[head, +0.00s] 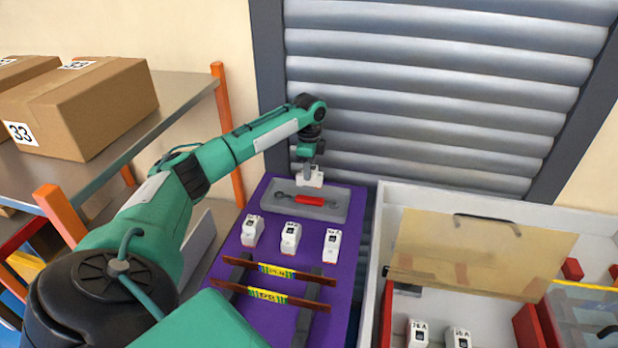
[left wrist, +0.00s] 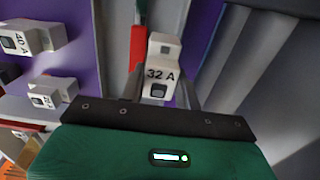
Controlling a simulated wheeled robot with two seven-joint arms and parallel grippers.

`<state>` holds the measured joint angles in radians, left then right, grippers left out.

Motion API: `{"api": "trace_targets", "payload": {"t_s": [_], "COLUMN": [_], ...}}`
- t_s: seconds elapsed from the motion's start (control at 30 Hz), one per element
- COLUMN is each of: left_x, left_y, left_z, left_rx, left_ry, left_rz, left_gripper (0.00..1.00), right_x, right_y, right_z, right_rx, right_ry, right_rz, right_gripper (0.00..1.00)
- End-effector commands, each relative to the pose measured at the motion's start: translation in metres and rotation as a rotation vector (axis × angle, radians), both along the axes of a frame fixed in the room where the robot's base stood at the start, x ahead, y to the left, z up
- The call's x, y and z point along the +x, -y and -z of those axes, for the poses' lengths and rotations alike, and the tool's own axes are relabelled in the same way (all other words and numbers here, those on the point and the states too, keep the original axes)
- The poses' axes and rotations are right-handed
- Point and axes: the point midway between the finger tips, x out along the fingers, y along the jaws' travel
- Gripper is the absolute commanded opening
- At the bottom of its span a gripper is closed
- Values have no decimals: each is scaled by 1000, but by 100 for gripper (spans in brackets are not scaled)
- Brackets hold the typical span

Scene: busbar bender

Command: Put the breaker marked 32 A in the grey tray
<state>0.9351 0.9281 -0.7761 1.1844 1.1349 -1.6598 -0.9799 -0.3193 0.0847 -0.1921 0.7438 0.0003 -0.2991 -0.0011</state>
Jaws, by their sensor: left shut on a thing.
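The white breaker marked 32 A (left wrist: 160,70) is between the fingers of my left gripper (head: 309,173); its label is readable in the left wrist view. In the head view the held breaker (head: 310,180) is over the far part of the grey tray (head: 336,212). Whether it touches the tray, I cannot tell. The tray lies on the purple table top and holds a red-handled tool (head: 311,200). The tool's red handle also shows beside the breaker in the left wrist view (left wrist: 137,45). My right gripper is not in view.
Three white breakers (head: 290,237) stand in a row in front of the tray; one reads 40 A (left wrist: 30,38) in the left wrist view. Nearer lie two brown bars (head: 262,291) with yellow labels. A pale bin (head: 406,192) with a translucent panel (head: 480,250) stands right.

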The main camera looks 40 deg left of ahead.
Motion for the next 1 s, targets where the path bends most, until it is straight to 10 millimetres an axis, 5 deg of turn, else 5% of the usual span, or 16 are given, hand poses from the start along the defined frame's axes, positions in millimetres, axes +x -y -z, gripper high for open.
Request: {"api": "trace_targets", "payload": {"t_s": [0.3, 0.67, 0.7, 0.77, 1.0], "left_x": [-1, 0, 0, 0, 0], "left_y": [0, 0, 0, 0, 0], "left_z": [40, 43, 44, 44, 43], "left_rx": [0, 0, 0, 0, 0], "left_ry": [-1, 0, 0, 0, 0], "left_rz": [-2, -1, -1, -1, -1], "left_gripper": [5, 5, 38, 50, 54], "right_x": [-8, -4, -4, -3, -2], "right_y": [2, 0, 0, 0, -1], "right_z": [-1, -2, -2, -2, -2], "right_rx": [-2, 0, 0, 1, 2], "right_ry": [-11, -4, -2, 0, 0], "right_rz": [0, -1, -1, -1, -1], "right_gripper": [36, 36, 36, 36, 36]}}
